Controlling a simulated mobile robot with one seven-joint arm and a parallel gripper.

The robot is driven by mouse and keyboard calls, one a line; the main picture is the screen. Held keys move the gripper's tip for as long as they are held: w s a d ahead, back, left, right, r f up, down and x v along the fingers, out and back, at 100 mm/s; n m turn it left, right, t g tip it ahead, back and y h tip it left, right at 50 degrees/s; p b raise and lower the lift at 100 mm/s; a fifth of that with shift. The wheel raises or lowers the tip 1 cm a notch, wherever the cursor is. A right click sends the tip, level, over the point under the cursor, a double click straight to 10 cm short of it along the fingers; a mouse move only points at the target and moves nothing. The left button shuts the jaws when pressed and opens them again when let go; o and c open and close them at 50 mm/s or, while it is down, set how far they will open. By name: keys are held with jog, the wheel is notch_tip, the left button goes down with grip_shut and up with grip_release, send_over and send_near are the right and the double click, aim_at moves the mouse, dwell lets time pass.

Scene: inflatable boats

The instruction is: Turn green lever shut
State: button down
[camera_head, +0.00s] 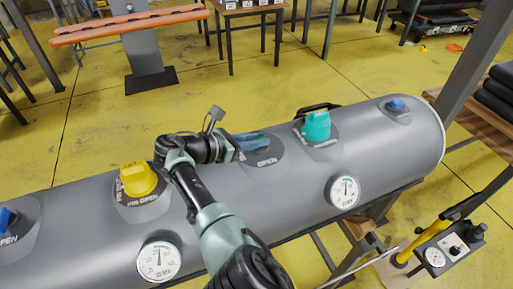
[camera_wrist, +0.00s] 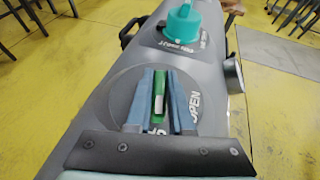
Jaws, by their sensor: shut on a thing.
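The green lever (camera_wrist: 158,92) shows in the wrist view between the two blue fingers of my gripper (camera_wrist: 160,85). It has a pale face on one side and sits on a round grey plate (camera_wrist: 122,88) marked "OPEN" on the right. In the head view my gripper (camera_head: 252,142) reaches down to this plate on the grey tube, and its fingers hide the lever. My gripper is shut on the lever. The fingers lie along the lever, which points along the tube towards the teal knob. The lettering near the finger bases is partly covered.
On the same tube (camera_head: 300,185) are a teal knob (camera_head: 316,126) to the right, a yellow knob (camera_head: 138,179) to the left, blue valves at both ends and two gauges (camera_head: 158,261). A yellow pump (camera_head: 432,240) stands at lower right.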

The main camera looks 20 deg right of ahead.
jog(key=shift+w+d+m+g+b, duration=0.2)
jog(key=shift+m+g+b, duration=0.6)
jog(key=shift+b, duration=1.85)
jog(key=m+g+b, duration=0.1)
jog(key=b, duration=0.5)
jog(key=shift+w+h, duration=0.1)
jog(key=shift+h, duration=0.3)
jog(key=g+b, duration=0.1)
jog(key=b, duration=0.3)
jog(key=shift+r+m, duration=0.2)
jog(key=shift+m, duration=0.1)
jog(key=shift+a, duration=0.1)
jog(key=c, duration=0.8)
grip_release()
jog(key=shift+f, duration=0.15)
jog(key=shift+a, duration=0.1)
